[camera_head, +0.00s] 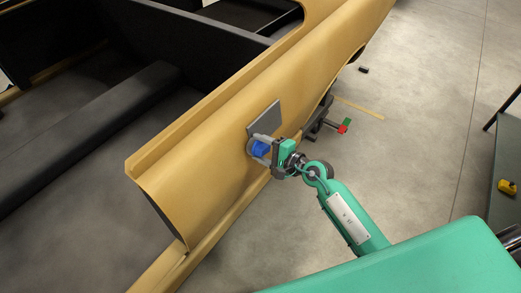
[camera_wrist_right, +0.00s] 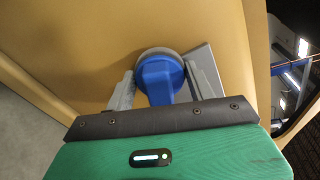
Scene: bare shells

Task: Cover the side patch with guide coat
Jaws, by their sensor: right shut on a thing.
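The side patch is a grey rectangle (camera_head: 264,117) on the outer face of the tan shell side (camera_head: 215,130). My right gripper (camera_head: 262,146) is shut on a blue-handled round applicator (camera_head: 260,149) at the patch's lower left part. In the right wrist view, the blue handle (camera_wrist_right: 159,82) sits between the two grey fingers, with its round pale pad against or very near the shell; contact cannot be told. Part of the grey patch (camera_wrist_right: 204,68) shows to the right, behind the applicator and a finger. The rest of it is hidden there. My left gripper is out of view.
A small dark block (camera_head: 363,70) lies on the floor. A bench (camera_head: 507,170) at the right bears a yellow item (camera_head: 508,187). Floor between is mostly clear.

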